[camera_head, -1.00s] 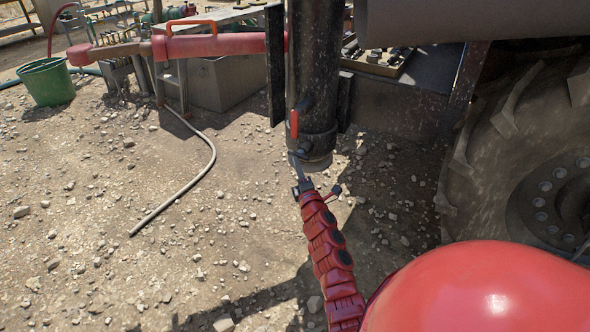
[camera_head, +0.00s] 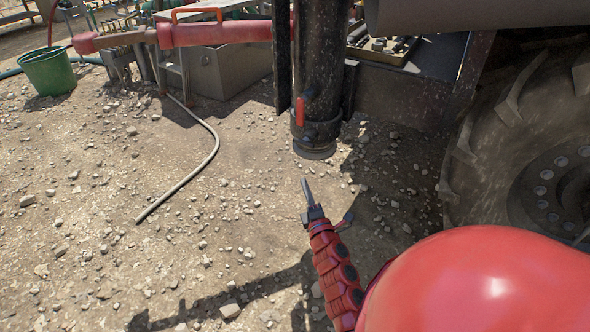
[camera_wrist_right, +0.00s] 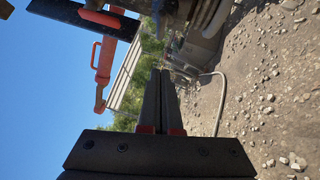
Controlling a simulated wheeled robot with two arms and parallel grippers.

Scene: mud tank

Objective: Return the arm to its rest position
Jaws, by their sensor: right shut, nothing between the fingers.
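My right arm (camera_head: 338,280) is red and segmented and comes up from the lower middle of the head view. Its gripper (camera_head: 306,186) is shut and empty, pointing up the picture just below the dark vertical pipe (camera_head: 318,80). A gap of ground shows between the fingertips and the pipe's lower end. The right wrist view shows the two dark fingers (camera_wrist_right: 160,76) together with nothing between them. The pipe carries a small red handle (camera_head: 299,111). My left gripper does not show.
A large tyre (camera_head: 485,150) stands at the right. A red pipe arm (camera_head: 215,34) reaches left from the vertical pipe towards a green bucket (camera_head: 48,72). A grey hose (camera_head: 207,160) lies on the stony ground. The ground at lower left is open.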

